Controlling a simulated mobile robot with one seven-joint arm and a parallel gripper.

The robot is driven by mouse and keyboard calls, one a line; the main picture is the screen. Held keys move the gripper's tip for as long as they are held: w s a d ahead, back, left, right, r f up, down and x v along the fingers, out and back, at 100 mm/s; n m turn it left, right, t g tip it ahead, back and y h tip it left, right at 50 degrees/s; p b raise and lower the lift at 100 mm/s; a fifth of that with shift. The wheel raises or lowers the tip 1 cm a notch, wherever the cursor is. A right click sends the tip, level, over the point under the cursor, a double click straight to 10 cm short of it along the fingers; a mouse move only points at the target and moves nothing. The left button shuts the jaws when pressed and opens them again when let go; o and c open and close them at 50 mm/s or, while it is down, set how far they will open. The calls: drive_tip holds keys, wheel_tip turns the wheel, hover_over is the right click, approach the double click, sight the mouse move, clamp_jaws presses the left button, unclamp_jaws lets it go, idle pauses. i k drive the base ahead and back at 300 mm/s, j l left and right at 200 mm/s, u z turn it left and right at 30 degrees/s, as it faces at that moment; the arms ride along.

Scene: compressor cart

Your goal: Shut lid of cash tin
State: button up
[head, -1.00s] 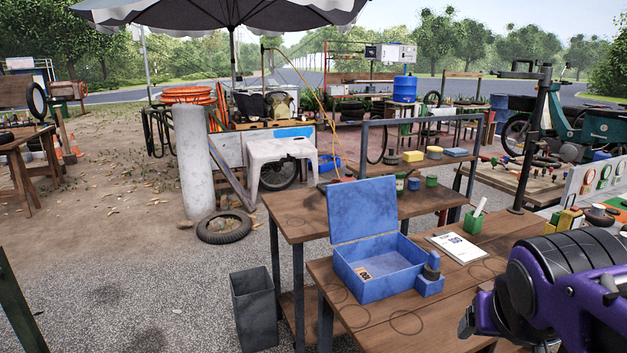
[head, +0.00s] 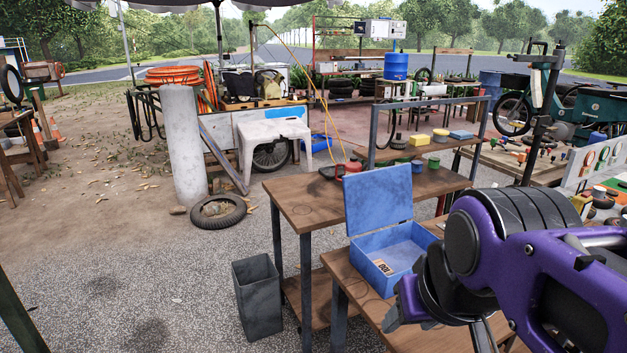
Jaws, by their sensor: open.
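The blue cash tin (head: 368,270) stands on the wooden table, with a small label or note inside its tray. Its lid (head: 378,201) is open, standing about upright at the back of the tin. My gripper (head: 412,312) is in front of the tin, at its lower right in the picture. It is open and seems to hold nothing. My purple and black arm hides the right part of the tin and much of the table.
The wooden table (head: 352,272) carries the tin. A second table (head: 300,205) behind holds a red pot (head: 349,170) and small cans. A grey bin (head: 257,297) stands on the gravel at left. A frame (head: 372,140) rises behind the lid.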

sight(381, 197)
drive_tip(key=k, duration=0.6)
drive_tip(key=k+l+z, duration=0.1)
drive_tip(key=k+z, duration=0.2)
drive_tip(key=k, duration=0.35)
drive_tip(key=i+j+z, duration=0.1)
drive_tip(key=z, duration=2.35)
drive_tip(key=k+j, duration=0.1)
drive_tip(key=j, duration=0.35)
drive_tip(key=k+j, duration=0.1)
drive_tip(key=j, duration=0.35)
drive_tip(key=k+j, duration=0.1)
drive_tip(key=j, duration=0.4)
drive_tip(key=k+j, duration=0.1)
drive_tip(key=j, duration=0.35)
drive_tip(key=k+j, duration=0.1)
drive_tip(key=j, duration=0.35)
drive_tip(key=k+j, duration=0.1)
drive_tip(key=j, duration=0.35)
drive_tip(key=k+j, duration=0.1)
drive_tip(key=j, duration=0.4)
